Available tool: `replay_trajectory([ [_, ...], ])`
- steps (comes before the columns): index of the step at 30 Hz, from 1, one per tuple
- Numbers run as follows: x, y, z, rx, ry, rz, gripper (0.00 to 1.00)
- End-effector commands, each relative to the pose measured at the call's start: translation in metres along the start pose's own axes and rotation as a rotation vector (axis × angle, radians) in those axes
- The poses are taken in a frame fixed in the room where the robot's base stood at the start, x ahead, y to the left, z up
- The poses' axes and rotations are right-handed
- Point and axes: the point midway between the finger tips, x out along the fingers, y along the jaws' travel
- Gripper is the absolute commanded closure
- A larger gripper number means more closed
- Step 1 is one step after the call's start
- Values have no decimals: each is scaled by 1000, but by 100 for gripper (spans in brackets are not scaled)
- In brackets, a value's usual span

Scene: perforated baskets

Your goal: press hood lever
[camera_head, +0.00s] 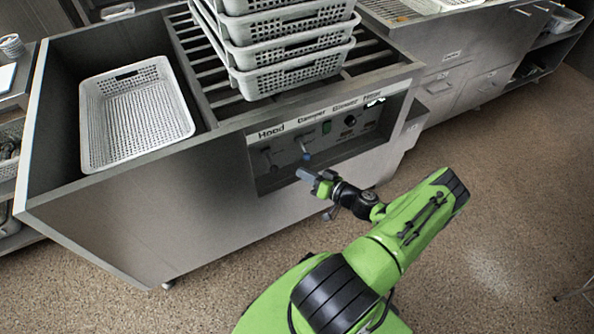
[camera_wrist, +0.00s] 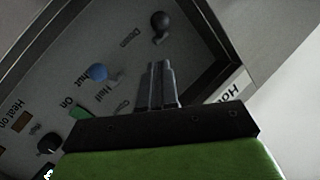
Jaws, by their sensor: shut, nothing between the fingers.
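The hood lever (camera_wrist: 160,21) shows in the wrist view as a round black knob beside the word "Down". In the head view it is a small dark lever (camera_head: 273,167) under the "Hood" label (camera_head: 271,132) at the left of the recessed control panel (camera_head: 340,133). My gripper (camera_head: 304,174) is in front of the panel, to the right of and slightly below the hood lever. In the wrist view my gripper's fingers (camera_wrist: 158,66) are together and empty, pointing towards the panel. A gap in the picture separates their tips from the black knob. Contact with the panel cannot be told.
A blue-tipped damper lever (camera_head: 305,153) is just above my gripper, beside the word "Shut" in the wrist view (camera_wrist: 97,72). A green switch (camera_head: 326,127) and knobs are further right. Stacked baskets (camera_head: 290,50) stand above; another basket (camera_head: 138,110) sits left. The floor in front is clear.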

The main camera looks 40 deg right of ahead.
Motion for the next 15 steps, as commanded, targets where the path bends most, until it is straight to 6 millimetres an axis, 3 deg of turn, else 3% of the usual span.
replay_trajectory([
  [7,-48,4,6,1,1,5,100],
  [15,-63,5,10,0,0,1,100],
])
